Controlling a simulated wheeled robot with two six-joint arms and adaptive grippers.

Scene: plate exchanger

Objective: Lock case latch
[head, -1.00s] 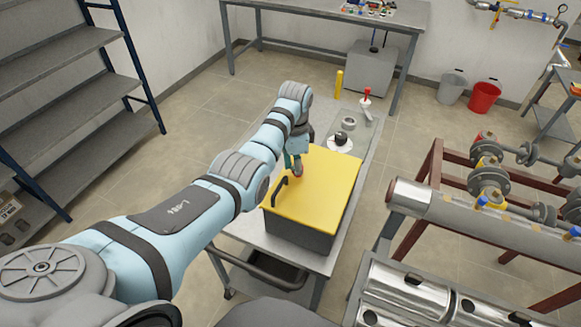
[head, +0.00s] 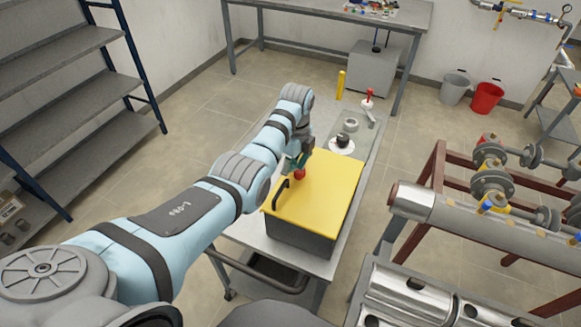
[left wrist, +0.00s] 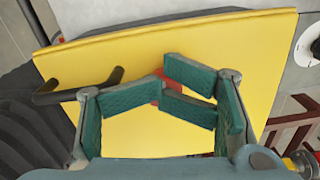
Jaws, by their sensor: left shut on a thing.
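The case has a shut yellow lid (head: 328,198) and a dark grey body (head: 300,237). It stands on a grey cart. A red latch knob (head: 300,174) sits on the lid, beyond the black handle (head: 280,191). My left gripper (head: 297,164) is at the knob, shut on it. In the left wrist view the green finger pads close around the red latch knob (left wrist: 183,72) and hide much of it. The handle (left wrist: 82,91) lies left of the fingers on the yellow lid (left wrist: 245,50). My right gripper is not in view.
The cart top (head: 372,152) holds a white disc with a black knob (head: 343,141), a grey ring (head: 350,125) and a red-topped item (head: 367,98) behind the case. A pipe rack (head: 455,215) stands at right. A shelf (head: 70,90) stands at left.

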